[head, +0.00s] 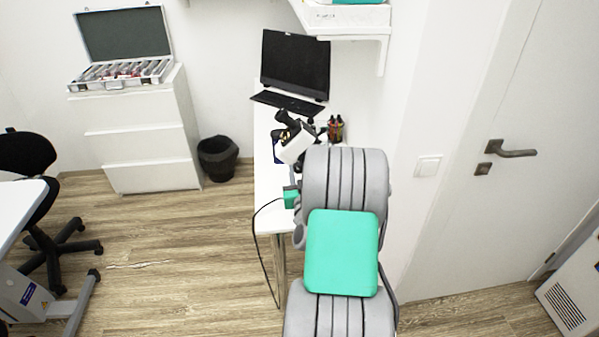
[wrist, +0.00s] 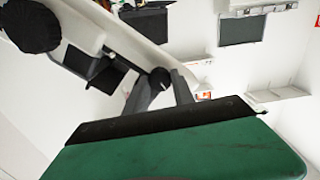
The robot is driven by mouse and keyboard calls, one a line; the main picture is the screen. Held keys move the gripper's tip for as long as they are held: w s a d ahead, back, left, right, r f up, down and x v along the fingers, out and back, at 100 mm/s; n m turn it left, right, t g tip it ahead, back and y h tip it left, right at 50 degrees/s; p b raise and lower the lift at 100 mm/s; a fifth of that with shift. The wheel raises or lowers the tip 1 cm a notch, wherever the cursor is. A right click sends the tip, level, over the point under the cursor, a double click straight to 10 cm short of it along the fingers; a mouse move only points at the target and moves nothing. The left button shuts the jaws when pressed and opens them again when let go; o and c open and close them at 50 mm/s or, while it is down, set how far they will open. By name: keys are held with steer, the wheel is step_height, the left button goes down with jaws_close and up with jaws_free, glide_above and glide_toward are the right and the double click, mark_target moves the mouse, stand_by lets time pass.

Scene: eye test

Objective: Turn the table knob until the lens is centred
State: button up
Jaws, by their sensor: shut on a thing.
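In the wrist view my gripper (wrist: 167,80) has its two grey fingers closed around a small black knob (wrist: 160,78) on the side of a white instrument (wrist: 112,35). A larger black round knob (wrist: 30,25) sits at the instrument's far left end. In the head view the white instrument (head: 296,144) stands tilted on the narrow white table (head: 268,212), with a dark eyepiece at its top. My grey arm hides its lower right side, and my fingers on the knob cannot be made out there. The lens and its centring cannot be seen in either view.
A black monitor (head: 295,65) and keyboard (head: 288,104) stand at the table's back. Small bottles (head: 335,128) stand right of the instrument. A wall shelf (head: 345,18) hangs above. A bin (head: 217,158) and drawers (head: 140,145) are at left. Open floor lies left of the table.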

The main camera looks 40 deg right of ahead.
jaws_close()
steer(key=shift+f+n+b, duration=0.3)
steer(key=shift+n+b, duration=0.2)
steer(key=shift+b, duration=0.75)
steer(key=shift+r+n+b, duration=0.3)
steer(key=shift+n+b, duration=0.2)
steer(key=shift+b, duration=0.1)
steer(key=o, duration=0.9)
jaws_free()
